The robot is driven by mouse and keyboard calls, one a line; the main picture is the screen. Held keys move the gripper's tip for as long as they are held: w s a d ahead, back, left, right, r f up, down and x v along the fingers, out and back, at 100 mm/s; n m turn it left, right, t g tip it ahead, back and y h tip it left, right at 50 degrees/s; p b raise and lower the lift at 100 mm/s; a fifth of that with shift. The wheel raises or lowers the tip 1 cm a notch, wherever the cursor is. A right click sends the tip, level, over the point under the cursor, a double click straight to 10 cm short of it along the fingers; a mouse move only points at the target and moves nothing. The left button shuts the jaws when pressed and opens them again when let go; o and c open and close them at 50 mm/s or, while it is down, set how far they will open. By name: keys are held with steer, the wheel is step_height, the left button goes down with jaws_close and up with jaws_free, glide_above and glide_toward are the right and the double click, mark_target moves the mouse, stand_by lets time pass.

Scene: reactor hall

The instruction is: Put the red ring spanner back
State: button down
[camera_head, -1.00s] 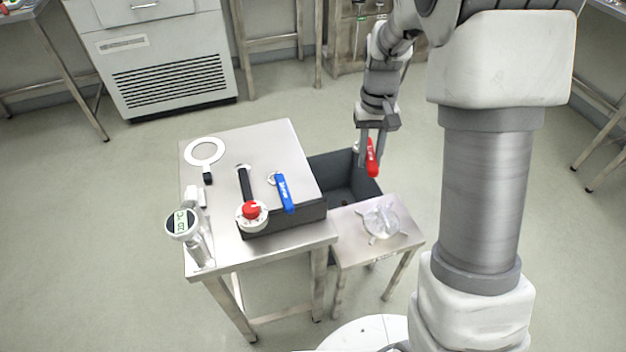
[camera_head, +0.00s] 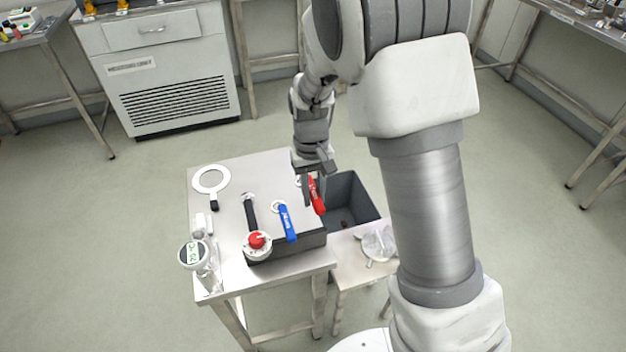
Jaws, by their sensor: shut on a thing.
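The red ring spanner (camera_head: 317,197) is held in my gripper (camera_head: 310,187), which is shut on it. It is at the right edge of the steel table, to the right of the blue ring spanner (camera_head: 287,222); I cannot tell if it touches the surface. The blue spanner lies on a low dark-sided block (camera_head: 312,243) at the table's front right. A black-handled tool (camera_head: 250,212) lies left of the blue one. The red spanner's ring end is mostly hidden by my gripper.
A dark grey bin (camera_head: 358,197) stands right of the steel table (camera_head: 240,285). A small side table (camera_head: 345,270) in front of it bears a clear glass piece (camera_head: 379,244).

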steer(key=shift+a+f+b, duration=0.15)
steer(key=shift+f+b, duration=2.7)
steer(key=shift+f, duration=1.1)
steer(key=c, duration=0.6)
jaws_free()
steer(key=shift+r+p, duration=2.2)
steer(key=shift+r, duration=0.8)
